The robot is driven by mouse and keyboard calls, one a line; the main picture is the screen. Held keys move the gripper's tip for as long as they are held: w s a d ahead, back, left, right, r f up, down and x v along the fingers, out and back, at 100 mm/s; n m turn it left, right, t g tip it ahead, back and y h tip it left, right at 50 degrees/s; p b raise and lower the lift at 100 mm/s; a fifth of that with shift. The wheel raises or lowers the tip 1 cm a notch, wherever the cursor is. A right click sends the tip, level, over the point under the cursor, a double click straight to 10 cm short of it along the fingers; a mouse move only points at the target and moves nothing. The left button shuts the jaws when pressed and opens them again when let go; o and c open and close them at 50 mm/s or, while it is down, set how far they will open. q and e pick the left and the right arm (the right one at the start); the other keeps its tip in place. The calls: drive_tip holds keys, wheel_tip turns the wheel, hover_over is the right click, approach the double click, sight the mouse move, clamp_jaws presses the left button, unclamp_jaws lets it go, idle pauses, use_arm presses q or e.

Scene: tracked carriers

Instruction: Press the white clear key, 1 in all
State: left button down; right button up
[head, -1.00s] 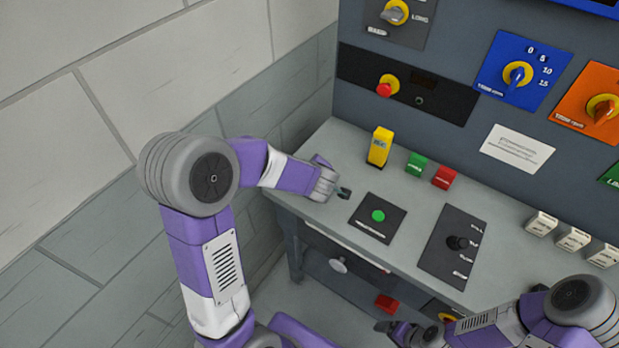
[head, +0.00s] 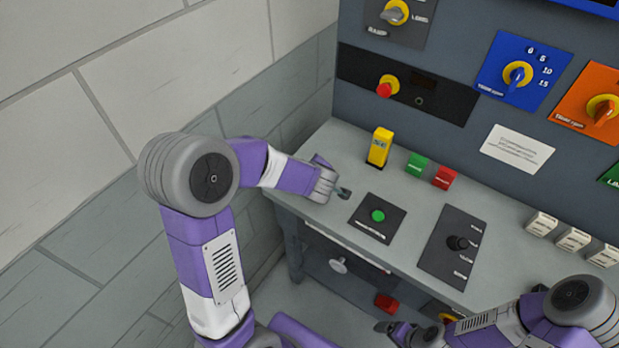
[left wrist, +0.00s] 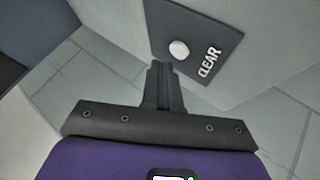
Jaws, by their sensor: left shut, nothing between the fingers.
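The white clear key (left wrist: 178,49) is a small round button on a dark plate (left wrist: 215,35) lettered CLEAR, in the left wrist view. My left gripper (left wrist: 160,67) is shut and empty. Its tips appear just below and left of the key in that view; I cannot tell whether they touch it. In the head view my left gripper (head: 343,192) is over the left part of the desk, and the clear key is not visible there. My right gripper (head: 384,326) is low at the bottom, in front of the desk; its finger opening is unclear.
On the grey desk (head: 330,155) are a green button plate (head: 377,216), a black selector plate (head: 457,244), a yellow block (head: 380,147), and green (head: 416,164) and red (head: 446,177) blocks. White keys (head: 573,239) sit at right. A panel with knobs rises behind; a wall stands left.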

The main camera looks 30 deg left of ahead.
use_arm(q)
drive_tip(key=shift+f, duration=0.1)
idle(0.4)
drive_tip(key=shift+f, duration=0.3)
drive_tip(key=shift+f+b, duration=0.4)
drive_tip(key=shift+f, duration=0.1)
idle(0.5)
drive_tip(key=shift+r, duration=0.1)
drive_tip(key=shift+r+p, duration=0.8)
drive_tip(key=shift+p, duration=0.3)
wheel_tip(320, 180, up, 5)
drive_tip(key=p, duration=0.5)
drive_tip(key=shift+r+p, duration=0.1)
drive_tip(key=shift+p, duration=0.25)
idle(0.3)
